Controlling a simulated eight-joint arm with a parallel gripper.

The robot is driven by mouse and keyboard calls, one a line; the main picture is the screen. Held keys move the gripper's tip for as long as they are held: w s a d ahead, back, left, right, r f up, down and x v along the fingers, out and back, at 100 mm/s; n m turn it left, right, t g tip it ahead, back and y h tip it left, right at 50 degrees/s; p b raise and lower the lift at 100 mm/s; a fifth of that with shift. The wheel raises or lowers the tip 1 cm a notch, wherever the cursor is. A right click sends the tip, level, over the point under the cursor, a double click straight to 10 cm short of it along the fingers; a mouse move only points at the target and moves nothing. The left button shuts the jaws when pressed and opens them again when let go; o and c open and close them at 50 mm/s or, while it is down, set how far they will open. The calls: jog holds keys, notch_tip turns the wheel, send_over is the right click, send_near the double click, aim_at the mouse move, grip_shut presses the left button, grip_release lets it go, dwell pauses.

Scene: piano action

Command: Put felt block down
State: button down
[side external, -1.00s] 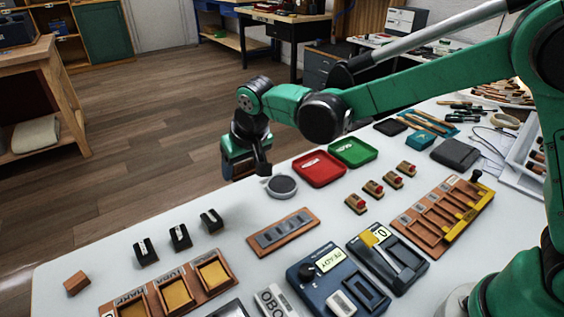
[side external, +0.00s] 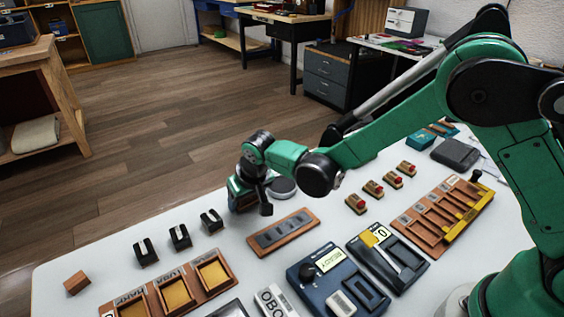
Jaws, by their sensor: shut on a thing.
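My gripper (side external: 252,205) hangs low over the white table, jaws down, just behind and left of a brown wooden tray (side external: 306,217) with a row of dark grey pieces. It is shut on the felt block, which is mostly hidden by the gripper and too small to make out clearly. I cannot tell whether the block touches the table. Several black blocks with white tops (side external: 180,237) stand in a row to the left of the gripper.
A grey round disc (side external: 283,187) lies close behind the gripper. A wooden tray with yellow-lined pockets (side external: 178,289), an orange-brown block (side external: 77,283) and a blue device reading READY (side external: 330,275) are in front. Red-topped wooden pieces (side external: 373,188) stand to the right.

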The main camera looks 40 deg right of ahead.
jog(key=shift+f, duration=0.4)
jog(key=shift+c, duration=0.3)
grip_release()
jog(key=shift+r, duration=0.4)
jog(key=v, duration=0.5)
jog(key=shift+s+d+r, duration=0.1)
jog(key=shift+r, duration=0.25)
jog(key=s+d+r+t, duration=0.2)
jog(key=s+d+r, duration=0.6)
jog(key=s+d, duration=0.4)
jog(key=shift+s+d+t, duration=0.3)
jog(key=shift+s+d, duration=0.1)
jog(key=shift+s, duration=0.55)
